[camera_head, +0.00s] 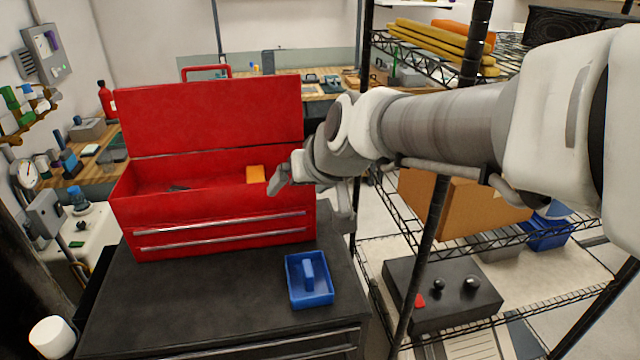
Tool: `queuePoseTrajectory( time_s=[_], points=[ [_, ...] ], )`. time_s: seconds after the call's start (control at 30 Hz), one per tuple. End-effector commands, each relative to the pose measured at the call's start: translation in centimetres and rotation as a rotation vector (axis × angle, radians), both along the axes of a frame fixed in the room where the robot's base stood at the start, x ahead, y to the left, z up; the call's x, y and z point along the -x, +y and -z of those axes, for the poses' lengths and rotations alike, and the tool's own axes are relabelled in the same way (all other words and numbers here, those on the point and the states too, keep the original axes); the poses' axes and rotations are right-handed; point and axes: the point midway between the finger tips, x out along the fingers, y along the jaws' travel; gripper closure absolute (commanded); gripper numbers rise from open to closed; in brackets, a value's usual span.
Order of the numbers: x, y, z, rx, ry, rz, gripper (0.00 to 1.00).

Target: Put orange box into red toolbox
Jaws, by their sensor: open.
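The red toolbox (215,215) stands on a dark cabinet with its lid (210,115) raised, so its top compartment is open. The orange box (255,174) is small and shows within the toolbox's open compartment, toward the right end. Its lower part and exact resting place are hard to make out. My gripper (309,206) is at the toolbox's right end, just right of the orange box. Its fingers are spread, and I see nothing held between them. The orange box appears apart from the fingers.
A blue tray with a handle (309,291) sits on the dark cabinet top (190,300), in front of the toolbox. A dark item (178,188) lies in the toolbox. A wire shelf rack (425,265) with dark posts stands close on the right. The cabinet top's front left is clear.

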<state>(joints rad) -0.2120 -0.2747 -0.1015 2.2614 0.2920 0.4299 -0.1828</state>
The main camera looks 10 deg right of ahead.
Motion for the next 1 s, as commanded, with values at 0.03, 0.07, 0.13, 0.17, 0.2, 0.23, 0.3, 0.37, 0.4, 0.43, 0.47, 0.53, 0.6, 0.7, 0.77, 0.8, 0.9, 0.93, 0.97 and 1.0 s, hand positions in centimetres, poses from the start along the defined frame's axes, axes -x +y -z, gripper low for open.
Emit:
queuePoseTrajectory(
  time_s=[0.03,0.07,0.13,0.17,0.2,0.23,0.3,0.37,0.4,0.43,0.47,0.53,0.6,0.7,0.77,0.8,0.9,0.93,0.97,1.0],
  points=[
    [2.0,-0.8,-0.3,0.011,0.015,0.002,0.08],
    [3.2,-1.3,-0.3,0.019,0.030,0.004,0.08],
    [6.1,-2.3,-0.1,0.043,0.066,0.012,0.08],
    [7.3,-2.8,0.0,0.055,0.082,0.015,0.08],
    [8.9,-3.4,0.2,0.072,0.102,0.024,0.08],
    [10.0,-3.8,0.4,0.083,0.117,0.031,0.08],
    [12.4,-4.8,0.9,0.112,0.150,0.049,0.08],
    [14.2,-5.5,1.3,0.135,0.175,0.066,0.08],
    [15.1,-6.0,1.6,0.148,0.188,0.077,0.08],
    [15.8,-6.2,1.7,0.157,0.199,0.085,0.08],
    [16.3,-6.5,1.9,0.166,0.207,0.092,0.08],
    [17.2,-6.9,2.2,0.179,0.220,0.102,0.08],
    [17.8,-7.1,2.3,0.187,0.230,0.111,0.08],
    [18.0,-7.2,2.4,0.190,0.234,0.113,0.08],
    [18.0,-7.2,2.4,0.190,0.235,0.113,0.08],
    [18.0,-7.2,2.4,0.189,0.234,0.113,0.08],
    [18.0,-7.2,2.4,0.189,0.234,0.113,0.08],
    [17.9,-7.2,2.4,0.189,0.234,0.111,0.08],
    [17.9,-7.2,2.4,0.189,0.234,0.111,0.08],
    [17.9,-7.2,2.4,0.189,0.233,0.111,0.13]
  ],
)
